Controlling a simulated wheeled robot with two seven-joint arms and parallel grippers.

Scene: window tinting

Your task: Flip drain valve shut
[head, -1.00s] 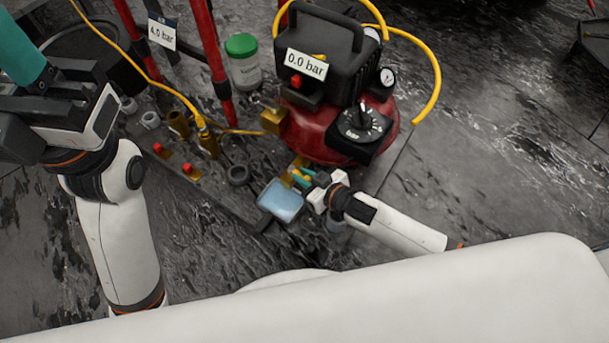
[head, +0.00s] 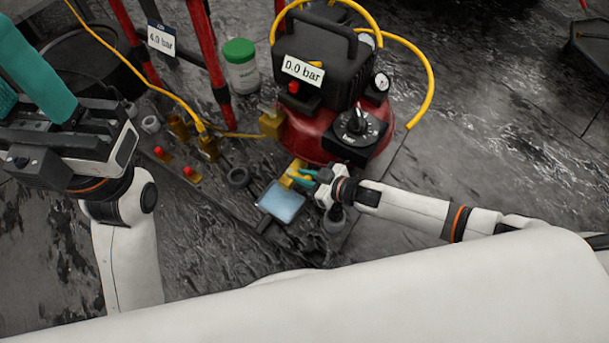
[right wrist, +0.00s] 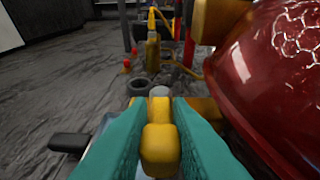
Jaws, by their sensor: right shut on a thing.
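The drain valve is a small brass-yellow part low on the front of the red compressor tank (head: 305,140). Its yellow lever (right wrist: 160,150) shows in the right wrist view between the teal fingers of my right gripper (right wrist: 158,135). In the head view the right gripper (head: 304,178) is at the valve (head: 291,173), shut on the lever, and its fingers partly hide it. My left gripper (head: 35,75), with teal fingers, is raised at the far left, away from the valve. How far its jaws are apart is unclear.
A pale blue tray (head: 281,202) lies just below the valve. Brass fittings with red buttons (head: 188,171), a black ring (head: 238,177), a green-lidded jar (head: 241,65) and red legs (head: 206,50) stand to the left. A yellow hose (head: 425,70) loops over the compressor. The display (head: 303,70) reads 0.0 bar.

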